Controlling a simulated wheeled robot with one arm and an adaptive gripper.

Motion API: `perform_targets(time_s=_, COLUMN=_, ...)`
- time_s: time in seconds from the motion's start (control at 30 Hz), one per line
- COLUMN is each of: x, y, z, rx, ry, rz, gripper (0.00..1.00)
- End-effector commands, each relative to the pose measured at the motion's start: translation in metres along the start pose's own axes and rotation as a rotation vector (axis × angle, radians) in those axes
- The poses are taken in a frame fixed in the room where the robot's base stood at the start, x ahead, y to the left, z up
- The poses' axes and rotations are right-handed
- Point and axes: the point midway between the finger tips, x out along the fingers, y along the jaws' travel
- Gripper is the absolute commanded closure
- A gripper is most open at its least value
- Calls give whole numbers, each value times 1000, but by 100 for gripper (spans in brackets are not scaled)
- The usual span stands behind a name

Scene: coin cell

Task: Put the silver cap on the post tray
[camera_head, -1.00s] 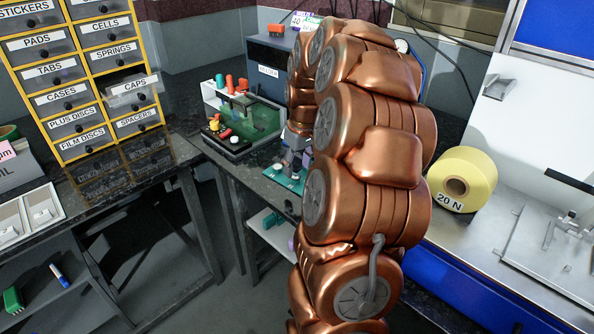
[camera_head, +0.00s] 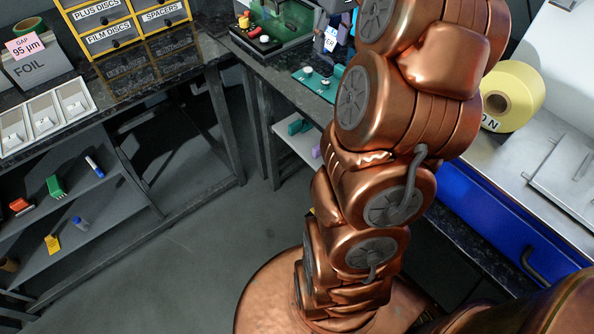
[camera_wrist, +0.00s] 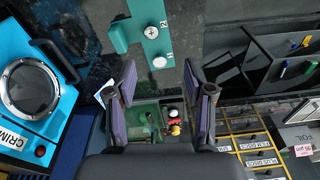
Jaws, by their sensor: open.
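A teal tray (camera_wrist: 148,15) numbered 1 and 2 lies on the dark bench, and it also shows in the head view (camera_head: 327,92). A round silver piece with a plus mark (camera_wrist: 151,32) sits by one number and a second pale silver disc (camera_wrist: 159,62) by the other. I cannot tell which, if either, is the silver cap, or whether this is the post tray. My gripper (camera_wrist: 160,80) is open, with purple pads apart and nothing visible between them. The tray lies beyond its fingertips in the wrist view. In the head view my arm largely hides the gripper.
A green-floored station (camera_head: 272,30) with red and yellow pieces stands beside the teal tray. A blue crimper (camera_wrist: 30,110) is at the left in the wrist view. A yellow roll (camera_head: 512,95) and a three-section white tray (camera_head: 45,115) stand on other benches. Open floor lies between benches.

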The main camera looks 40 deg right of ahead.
Motion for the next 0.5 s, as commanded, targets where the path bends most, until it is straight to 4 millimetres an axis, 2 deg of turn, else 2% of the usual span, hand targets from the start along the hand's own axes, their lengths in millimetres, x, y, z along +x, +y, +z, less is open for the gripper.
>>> perform_targets(time_s=0.13, x=6, y=-56, z=8, rx=-54, ry=-33, rz=-19, gripper=47)
perform_targets(time_s=0.27, x=15, y=-118, z=32, rx=-102, ry=-82, rz=-38, gripper=47)
perform_targets(time_s=0.4, x=26, y=-176, z=71, rx=-141, ry=-143, rz=-45, gripper=47)
perform_targets(time_s=0.5, x=36, y=-210, z=105, rx=-159, ry=-185, rz=-41, gripper=47)
